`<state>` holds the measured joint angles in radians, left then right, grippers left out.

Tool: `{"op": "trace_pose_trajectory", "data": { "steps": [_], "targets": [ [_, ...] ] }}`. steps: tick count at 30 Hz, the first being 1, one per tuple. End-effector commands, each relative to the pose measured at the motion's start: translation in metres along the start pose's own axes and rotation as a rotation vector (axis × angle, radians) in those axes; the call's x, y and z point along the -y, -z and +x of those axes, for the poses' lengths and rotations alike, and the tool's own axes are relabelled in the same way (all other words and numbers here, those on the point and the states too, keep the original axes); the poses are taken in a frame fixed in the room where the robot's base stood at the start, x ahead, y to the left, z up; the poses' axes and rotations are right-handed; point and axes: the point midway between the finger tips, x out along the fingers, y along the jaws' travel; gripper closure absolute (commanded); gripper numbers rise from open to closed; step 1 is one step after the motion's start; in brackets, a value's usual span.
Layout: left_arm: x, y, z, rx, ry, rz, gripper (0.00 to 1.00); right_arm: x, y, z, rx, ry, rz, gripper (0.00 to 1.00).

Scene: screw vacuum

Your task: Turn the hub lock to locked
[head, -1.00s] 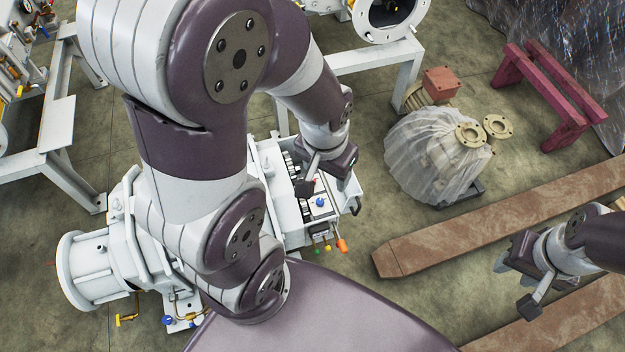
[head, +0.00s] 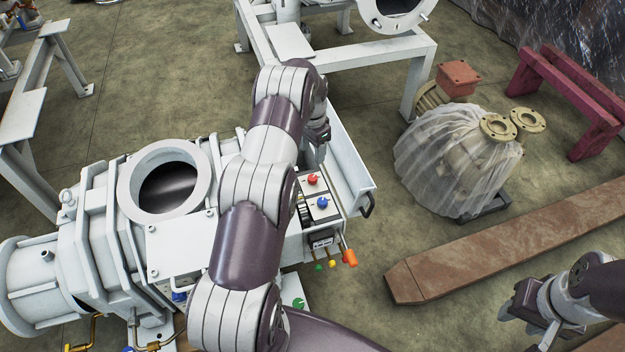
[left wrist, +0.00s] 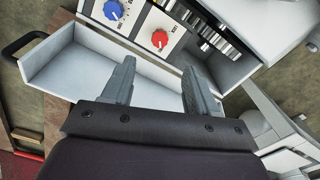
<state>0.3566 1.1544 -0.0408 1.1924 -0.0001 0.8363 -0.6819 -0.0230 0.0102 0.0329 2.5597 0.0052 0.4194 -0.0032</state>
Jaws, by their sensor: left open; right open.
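A red knob (head: 313,180) and a blue knob (head: 322,202) sit on the white control panel of the machine. In the left wrist view the red knob (left wrist: 159,39) and blue knob (left wrist: 113,10) lie beyond the fingertips, with dial markings too small to read. I cannot tell which control is the hub lock. My left gripper is mostly hidden behind my arm in the head view; in the left wrist view it (left wrist: 162,78) is open and empty, over a white tray (left wrist: 75,72), apart from the knobs. My right gripper (head: 522,312) is open and empty at the lower right.
A green knob (head: 299,304) and an orange handle (head: 349,258) are low on the machine. A round-mouthed white housing (head: 135,205) stands left of my arm.

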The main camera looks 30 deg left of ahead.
Motion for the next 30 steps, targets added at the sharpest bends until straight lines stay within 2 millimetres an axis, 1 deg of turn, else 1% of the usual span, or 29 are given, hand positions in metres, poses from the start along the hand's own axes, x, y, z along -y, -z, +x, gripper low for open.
{"op": "trace_pose_trajectory", "data": {
  "steps": [1,6,9,12,15,17,24,25,26,27,30],
  "targets": [
    [-0.001,-0.001,0.015,0.004,-0.003,-0.001,0.42,0.0,-0.001,0.007,0.001,0.0,0.0,0.57],
    [-0.001,-0.001,0.061,0.002,-0.001,-0.002,0.42,0.0,-0.003,0.022,0.001,0.0,0.0,0.57],
    [-0.001,-0.001,0.085,0.002,-0.001,-0.002,0.42,0.0,-0.004,0.029,0.001,0.0,0.0,0.57],
    [-0.001,0.0,0.102,0.0,0.001,-0.003,0.42,0.0,-0.004,0.034,0.001,0.0,0.0,0.57],
    [0.0,0.0,0.111,0.0,0.002,-0.003,0.42,0.0,-0.005,0.037,0.001,0.0,0.0,0.57],
    [0.0,0.0,0.114,-0.001,0.002,-0.003,0.42,0.0,-0.005,0.037,0.001,0.0,0.0,0.57],
    [-0.001,0.0,0.115,0.0,0.002,-0.003,0.42,0.0,-0.005,0.037,0.001,0.0,0.0,0.57],
    [-0.001,0.0,0.115,0.0,0.001,-0.003,0.45,0.0,-0.005,0.037,0.001,0.0,0.0,0.57],
    [-0.001,0.0,0.115,0.0,0.001,-0.003,0.54,0.0,-0.005,0.037,0.001,0.0,0.0,0.57],
    [-0.001,0.0,0.115,0.0,0.001,-0.004,0.68,0.0,-0.005,0.037,0.001,0.0,0.0,0.57],
    [-0.001,0.0,0.115,0.0,0.002,-0.004,0.98,0.0,-0.005,0.037,0.001,0.0,0.0,0.57]
  ]
}}
